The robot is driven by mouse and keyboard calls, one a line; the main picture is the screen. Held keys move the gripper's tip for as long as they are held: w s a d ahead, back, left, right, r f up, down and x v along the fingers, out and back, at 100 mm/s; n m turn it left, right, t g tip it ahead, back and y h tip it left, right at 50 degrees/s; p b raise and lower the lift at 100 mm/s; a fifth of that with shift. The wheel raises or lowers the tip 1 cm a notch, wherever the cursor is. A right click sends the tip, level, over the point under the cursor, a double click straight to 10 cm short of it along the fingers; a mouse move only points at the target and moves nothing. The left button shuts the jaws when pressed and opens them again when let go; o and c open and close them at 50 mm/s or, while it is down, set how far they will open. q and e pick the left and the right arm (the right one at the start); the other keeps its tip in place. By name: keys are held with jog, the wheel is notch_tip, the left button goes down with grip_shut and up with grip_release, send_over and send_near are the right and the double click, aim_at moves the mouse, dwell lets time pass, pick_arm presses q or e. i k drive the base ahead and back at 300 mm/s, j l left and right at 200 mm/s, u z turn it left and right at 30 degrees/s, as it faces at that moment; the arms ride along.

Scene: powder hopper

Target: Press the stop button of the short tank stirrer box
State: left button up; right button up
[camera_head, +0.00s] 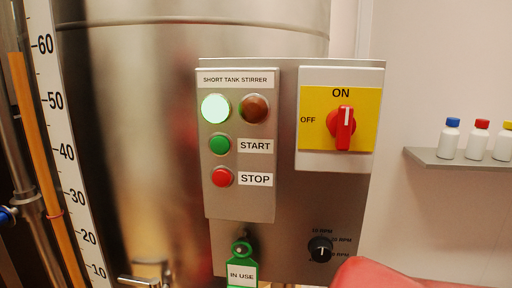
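The short tank stirrer box (239,205) is a grey panel labelled SHORT TANK STIRRER, mounted in front of a large steel tank. Its red STOP button (222,177) is at the lower left of the box, beside the STOP label. The green START button (220,144) is just above it. A lit pale green lamp (215,109) and a dark brown-red lamp (254,109) sit at the top. Neither gripper shows in the head view, and nothing covers the STOP button.
A red rotary switch (343,128) on a yellow plate points to ON, right of the box. Below are a black speed knob (321,249) and a green IN USE tag (242,272). A red rounded shape covers the bottom right edge. A shelf (462,159) holds white bottles at right.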

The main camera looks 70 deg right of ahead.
aim_at(222, 178)
jog(key=z, duration=2.1)
